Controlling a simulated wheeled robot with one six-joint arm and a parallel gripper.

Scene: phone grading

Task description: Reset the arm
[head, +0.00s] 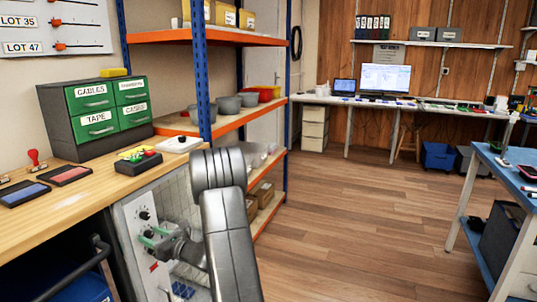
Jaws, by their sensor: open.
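My arm rises into the head view from the bottom middle, bends at the top and folds down to the left. My gripper (153,237) is at its end, pointing left, with green-tipped fingers apart. I see nothing between the fingers. It is in front of a white cabinet with a knobbed panel (133,222), below the wooden bench top. I cannot tell whether the fingers touch the panel.
The wooden bench (75,205) at left holds a green drawer unit (105,105) and ink pads. An orange-and-blue shelf rack (225,130) stands behind my arm. A blue table (510,175) is at right. The wooden floor (370,220) between is clear.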

